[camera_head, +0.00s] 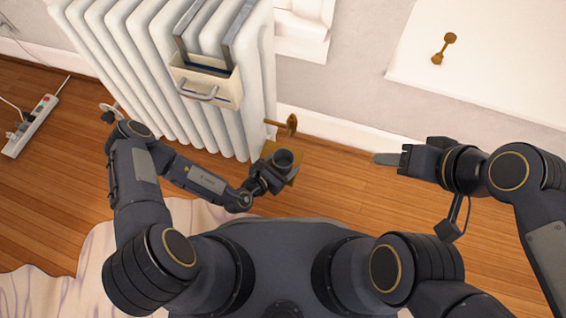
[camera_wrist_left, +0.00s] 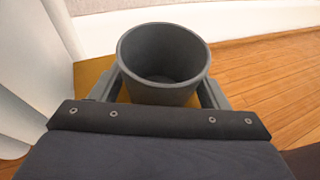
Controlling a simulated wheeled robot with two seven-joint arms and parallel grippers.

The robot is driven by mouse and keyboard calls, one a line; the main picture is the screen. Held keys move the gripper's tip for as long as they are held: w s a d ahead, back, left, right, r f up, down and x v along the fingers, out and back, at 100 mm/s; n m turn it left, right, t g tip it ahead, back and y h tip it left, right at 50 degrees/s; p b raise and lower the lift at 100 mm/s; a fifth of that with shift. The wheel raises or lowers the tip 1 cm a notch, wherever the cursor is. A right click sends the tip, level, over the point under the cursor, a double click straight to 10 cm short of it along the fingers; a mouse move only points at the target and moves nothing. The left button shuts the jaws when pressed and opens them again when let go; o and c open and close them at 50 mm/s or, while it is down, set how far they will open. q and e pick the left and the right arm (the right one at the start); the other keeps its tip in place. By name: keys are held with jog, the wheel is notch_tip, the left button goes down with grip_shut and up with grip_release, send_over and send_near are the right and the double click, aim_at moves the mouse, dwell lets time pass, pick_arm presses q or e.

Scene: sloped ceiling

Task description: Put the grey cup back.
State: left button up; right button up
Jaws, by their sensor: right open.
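The grey cup (camera_head: 283,158) is upright, with its open mouth facing up. It also shows in the left wrist view (camera_wrist_left: 163,62) and looks empty. My left gripper (camera_head: 275,168) has one finger on each side of the cup, close against its wall, and seems shut on it. A yellow-brown square surface (camera_head: 292,178) lies under the cup; whether the cup touches it is hidden. My right gripper (camera_head: 385,158) is open and empty, well to the right of the cup, above the wooden floor.
A white radiator (camera_head: 235,125) stands close behind and left of the cup, with a cream holder (camera_head: 208,86) hung on it. A brass fitting (camera_head: 290,124) sticks out just behind the cup. A power strip (camera_head: 30,125) lies far left. The floor between my grippers is clear.

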pick_arm(q)
jog(key=shift+o, duration=0.7)
jog(key=shift+r, duration=0.3)
jog(key=p+v, duration=0.7)
jog(key=v, duration=0.5)
jog(key=shift+a+f, duration=0.1)
